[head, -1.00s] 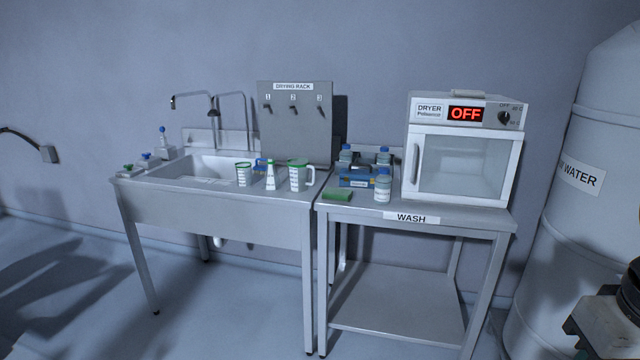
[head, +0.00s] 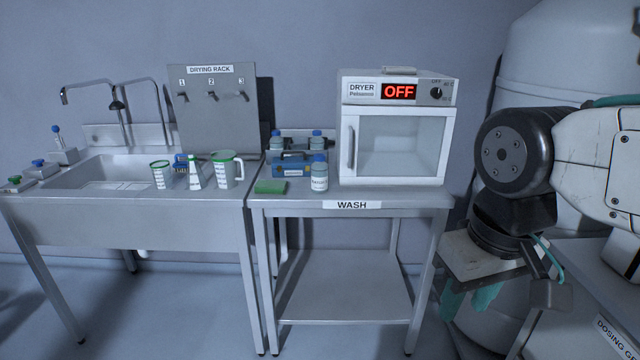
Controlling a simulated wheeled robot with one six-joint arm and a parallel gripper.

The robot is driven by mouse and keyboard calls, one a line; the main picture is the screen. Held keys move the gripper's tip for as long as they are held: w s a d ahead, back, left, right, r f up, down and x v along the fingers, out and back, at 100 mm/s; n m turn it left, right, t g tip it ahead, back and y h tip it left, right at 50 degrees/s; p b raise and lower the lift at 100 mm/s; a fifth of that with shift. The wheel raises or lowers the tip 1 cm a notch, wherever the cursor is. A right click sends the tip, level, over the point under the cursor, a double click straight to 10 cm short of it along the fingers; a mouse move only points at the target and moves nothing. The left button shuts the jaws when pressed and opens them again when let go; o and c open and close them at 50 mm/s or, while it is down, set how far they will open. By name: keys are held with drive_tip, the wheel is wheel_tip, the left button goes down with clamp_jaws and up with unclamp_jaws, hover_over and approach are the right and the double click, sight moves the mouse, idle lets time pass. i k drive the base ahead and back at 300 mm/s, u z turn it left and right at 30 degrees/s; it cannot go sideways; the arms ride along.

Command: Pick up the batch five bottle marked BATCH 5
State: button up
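A blue-capped bottle (head: 319,177) stands upright at the front of the wash table, left of the dryer. Its label is too small to read. More blue-capped bottles, one at the left (head: 276,141) and one at the right (head: 316,140), show at a blue carrier (head: 293,170) behind it. I cannot make out BATCH 5 on any of them. My arm is at the right of the head view, apart from the table. The end of my gripper (head: 500,292) is partly in view low at the right, well away from the bottles. Its finger opening is unclear.
The wash table (head: 400,199) holds a green sponge (head: 271,187) and the dryer (head: 396,130), which is closed and reads OFF. The sink (head: 110,170) with measuring jugs (head: 226,170) is at the left. A large water tank (head: 550,60) stands behind my arm. Another bench (head: 590,270) is at the lower right.

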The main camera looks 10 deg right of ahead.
sight(319, 169)
drive_tip(key=k, duration=0.6)
drive_tip(key=u, duration=0.65)
drive_tip(key=i, duration=1.9)
drive_tip(key=z, duration=0.6)
